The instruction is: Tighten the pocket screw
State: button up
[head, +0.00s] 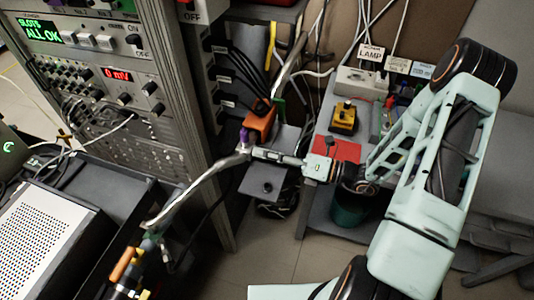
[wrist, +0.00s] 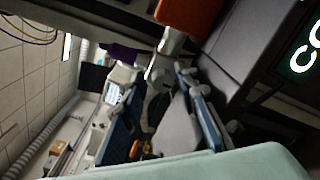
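In the head view my gripper (head: 252,153) reaches left from my arm to the bend of a bare silver pipe (head: 195,186). A small purple piece (head: 244,136) stands just above the fingertips, below an orange block (head: 259,122). In the wrist view the two blue-grey fingers (wrist: 162,78) are apart, with a silver fitting (wrist: 168,45) at or just beyond their tips. The purple piece (wrist: 120,53) lies left of the fitting and the orange block (wrist: 190,14) above it. I cannot make out a screw clearly; whether the fingers touch the fitting is unclear.
An instrument rack (head: 120,95) stands on the left, with black cables (head: 235,75) along its side. A green bin (head: 350,207) stands below.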

jog(key=shift+d+f, duration=0.1)
jog(key=shift+f, duration=0.15)
jog(key=shift+f+n+b, duration=0.2)
jog(key=shift+n+b, duration=0.8)
jog(key=shift+b, duration=0.15)
jog(key=n+b, duration=1.2)
jog(key=b, duration=0.1)
jog(key=v, duration=1)
jog(key=shift+s+d+r+p, duration=0.2)
jog(key=shift+s+r+p, duration=0.05)
jog(key=shift+r+p, duration=0.1)
jog(key=shift+f, duration=0.1)
